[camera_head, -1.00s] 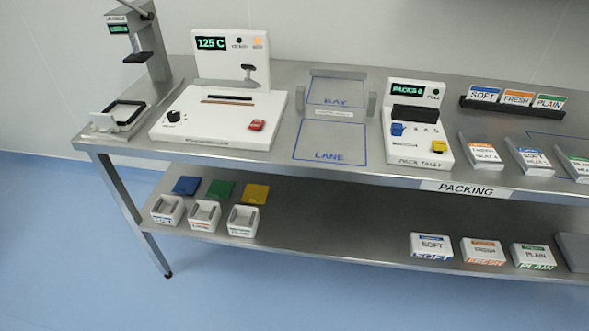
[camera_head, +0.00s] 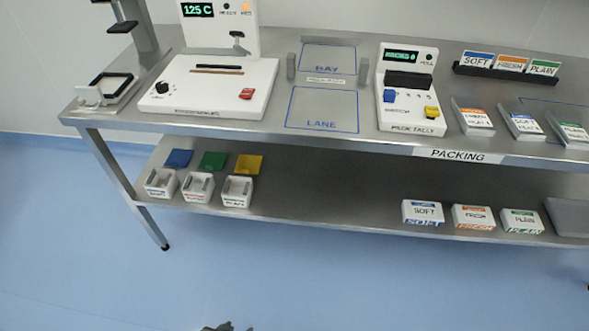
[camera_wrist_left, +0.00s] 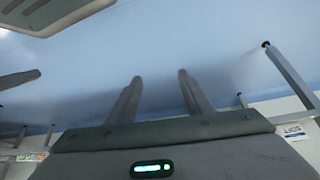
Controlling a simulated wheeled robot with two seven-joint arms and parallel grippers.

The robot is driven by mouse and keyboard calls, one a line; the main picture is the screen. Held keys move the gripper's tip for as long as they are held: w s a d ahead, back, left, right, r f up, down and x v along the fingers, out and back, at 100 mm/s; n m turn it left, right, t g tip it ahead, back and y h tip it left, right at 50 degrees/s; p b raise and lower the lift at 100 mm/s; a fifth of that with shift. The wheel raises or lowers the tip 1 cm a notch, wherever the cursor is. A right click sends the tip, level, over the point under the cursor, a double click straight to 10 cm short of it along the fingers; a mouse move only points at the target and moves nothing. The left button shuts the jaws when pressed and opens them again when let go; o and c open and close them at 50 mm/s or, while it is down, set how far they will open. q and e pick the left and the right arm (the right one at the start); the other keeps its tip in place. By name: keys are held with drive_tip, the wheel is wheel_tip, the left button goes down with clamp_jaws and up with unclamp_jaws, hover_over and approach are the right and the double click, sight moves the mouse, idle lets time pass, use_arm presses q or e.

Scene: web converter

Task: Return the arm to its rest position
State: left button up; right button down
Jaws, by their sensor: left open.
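My left gripper (camera_wrist_left: 160,76) shows in the left wrist view with its two grey fingers apart and nothing between them. Blue floor lies beyond the fingers. In the head view no arm reaches over the bench (camera_head: 270,124). Only a small dark grey tip shows at the bottom edge of that view, and I cannot tell which part of me it is. My right gripper is not in view.
The bench holds a white machine reading 125 C (camera_head: 210,85), a white pack tally unit (camera_head: 408,110) and a rack of cards (camera_head: 505,72). Its lower shelf (camera_head: 320,195) carries small white bins and labelled packs. The floor (camera_head: 330,275) in front is clear.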

use_arm(q)
drive_tip(key=s+d+f+t, duration=0.1)
drive_tip(key=s+f, duration=0.2)
drive_tip(key=f, duration=0.8)
drive_tip(key=shift+s+d+f+t+h, duration=0.2)
drive_tip(key=shift+d+t+h, duration=0.1)
drive_tip(key=shift+d+h, duration=0.1)
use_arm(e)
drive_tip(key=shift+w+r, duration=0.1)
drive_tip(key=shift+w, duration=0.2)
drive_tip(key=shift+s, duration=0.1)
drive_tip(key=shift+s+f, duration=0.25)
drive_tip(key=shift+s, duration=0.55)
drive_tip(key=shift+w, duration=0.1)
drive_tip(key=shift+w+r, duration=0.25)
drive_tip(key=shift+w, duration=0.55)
